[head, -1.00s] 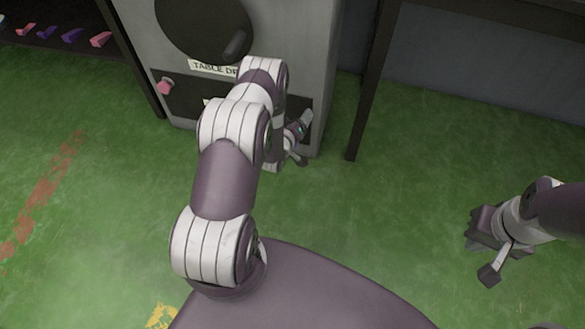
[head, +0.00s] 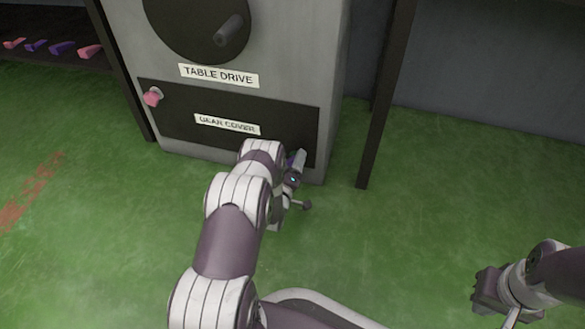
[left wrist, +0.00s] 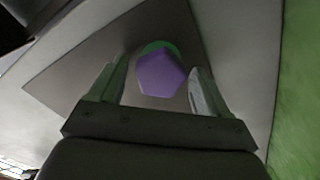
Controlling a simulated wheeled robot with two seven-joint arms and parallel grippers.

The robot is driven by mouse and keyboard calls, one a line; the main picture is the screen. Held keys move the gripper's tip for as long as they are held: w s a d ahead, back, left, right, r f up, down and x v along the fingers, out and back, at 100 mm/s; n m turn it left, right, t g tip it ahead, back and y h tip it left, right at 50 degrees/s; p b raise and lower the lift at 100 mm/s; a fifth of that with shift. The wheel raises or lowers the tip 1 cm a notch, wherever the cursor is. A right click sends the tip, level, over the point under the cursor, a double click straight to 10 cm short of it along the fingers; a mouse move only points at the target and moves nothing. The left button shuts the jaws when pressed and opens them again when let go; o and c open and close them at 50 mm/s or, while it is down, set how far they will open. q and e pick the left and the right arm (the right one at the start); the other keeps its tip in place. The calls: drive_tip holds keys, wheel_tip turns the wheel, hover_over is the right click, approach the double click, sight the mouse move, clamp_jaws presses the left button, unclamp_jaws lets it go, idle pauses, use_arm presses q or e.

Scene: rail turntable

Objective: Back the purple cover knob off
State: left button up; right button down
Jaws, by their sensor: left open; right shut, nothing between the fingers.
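The purple cover knob (left wrist: 161,76) is a faceted knob on the grey gear cover face, with a green ring showing behind it in the left wrist view. My left gripper (left wrist: 158,68) is open, with one finger on each side of the knob in that view and a gap visible beside it. In the head view my left gripper (head: 296,168) is at the lower right of the dark GEAR COVER panel (head: 185,122); the arm and gripper mostly hide the knob there. My right gripper (head: 490,294) is shut and empty, over the floor at the right.
A pink knob (head: 153,97) sits at the panel's upper left. Above it are the TABLE DRIVE label (head: 219,75) and a dark round wheel with a handle (head: 229,30). A dark post (head: 385,110) stands right of the cabinet. A shelf (head: 50,68) at left holds coloured pieces. Green floor is open between the arms.

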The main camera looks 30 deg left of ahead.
use_arm(q)
drive_tip(key=shift+w, duration=0.2)
drive_tip(key=c, duration=1)
drive_tip(key=shift+o, duration=0.2)
drive_tip(key=shift+n, duration=0.3)
